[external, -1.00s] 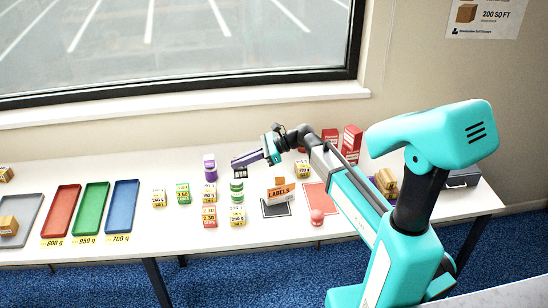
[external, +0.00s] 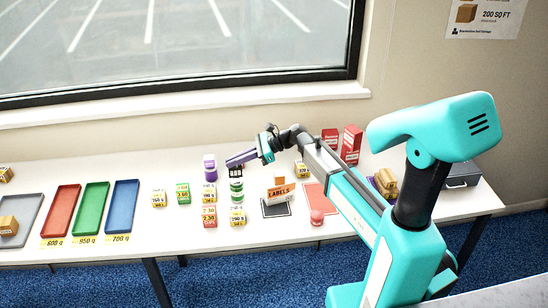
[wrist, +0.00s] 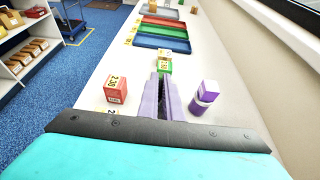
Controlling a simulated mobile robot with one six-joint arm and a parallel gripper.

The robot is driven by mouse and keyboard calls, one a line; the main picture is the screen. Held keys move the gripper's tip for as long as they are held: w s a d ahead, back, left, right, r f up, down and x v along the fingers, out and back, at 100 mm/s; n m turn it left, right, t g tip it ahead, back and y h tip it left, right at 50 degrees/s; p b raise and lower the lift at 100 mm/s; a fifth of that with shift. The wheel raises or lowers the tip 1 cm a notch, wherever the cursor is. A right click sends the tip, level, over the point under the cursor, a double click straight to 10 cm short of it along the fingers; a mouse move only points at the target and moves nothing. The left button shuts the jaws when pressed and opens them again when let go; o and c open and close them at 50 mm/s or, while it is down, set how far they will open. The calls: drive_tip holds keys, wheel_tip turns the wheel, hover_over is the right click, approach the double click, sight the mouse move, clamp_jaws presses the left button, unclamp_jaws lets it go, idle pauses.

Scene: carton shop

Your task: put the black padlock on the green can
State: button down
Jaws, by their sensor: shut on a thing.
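My gripper (external: 229,162) reaches left over the table, its purple fingers shut on the black padlock (external: 235,172). The padlock shows only as a small dark frame-like shape under the fingers. The green can (external: 236,196), with green and white bands, stands upright on the table just below the padlock in the picture. Whether padlock and can touch I cannot tell. In the wrist view the gripper (wrist: 163,85) shows from above, with a dark strip between the fingers. The green can and the padlock's body are hidden there.
Price-tagged boxes, such as a red one (external: 209,216), stand in front. Red, green and blue trays (external: 122,207) lie further left.

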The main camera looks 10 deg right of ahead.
drive_tip(key=shift+f, duration=1)
drive_tip(key=shift+f, duration=0.15)
drive_tip(key=c, duration=1.9)
unclamp_jaws()
drive_tip(key=shift+c, duration=0.2)
drive_tip(key=b+v, duration=0.1)
drive_tip(key=v, duration=1.1)
drive_tip(key=shift+b, duration=0.35)
